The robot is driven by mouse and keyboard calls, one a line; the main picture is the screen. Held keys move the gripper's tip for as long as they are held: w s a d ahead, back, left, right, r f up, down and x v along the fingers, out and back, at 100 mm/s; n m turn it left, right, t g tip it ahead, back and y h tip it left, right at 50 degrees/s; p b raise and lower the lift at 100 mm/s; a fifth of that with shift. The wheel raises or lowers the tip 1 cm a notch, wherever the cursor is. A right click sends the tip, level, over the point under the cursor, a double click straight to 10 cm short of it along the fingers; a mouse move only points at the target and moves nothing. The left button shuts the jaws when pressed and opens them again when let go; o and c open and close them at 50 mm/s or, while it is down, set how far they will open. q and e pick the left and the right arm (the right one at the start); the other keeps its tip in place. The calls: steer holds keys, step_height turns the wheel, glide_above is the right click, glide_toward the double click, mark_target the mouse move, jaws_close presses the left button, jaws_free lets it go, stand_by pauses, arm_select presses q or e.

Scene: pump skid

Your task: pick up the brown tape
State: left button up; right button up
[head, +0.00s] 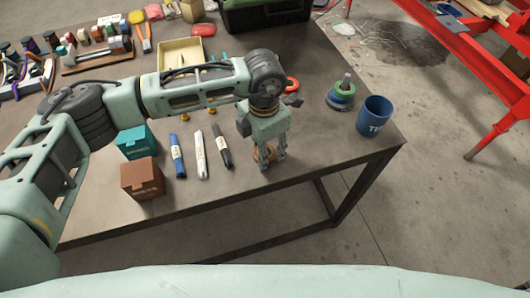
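The brown tape (256,155) is a small copper-brown roll on the table near its front edge, partly hidden by my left gripper. My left gripper (273,162) points down over it, with its fingers apart on either side of the roll. I cannot tell whether the fingers press on the tape. My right gripper is not in view.
A blue, a white and a black marker (222,147) lie left of the tape. Teal (136,142) and brown (142,178) boxes stand further left. The table front right of the tape is clear.

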arm_select(q)
steer(key=c, duration=0.3)
steer(key=shift+c, duration=0.2)
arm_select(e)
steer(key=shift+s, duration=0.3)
arm_select(q)
steer(key=shift+r, duration=0.1)
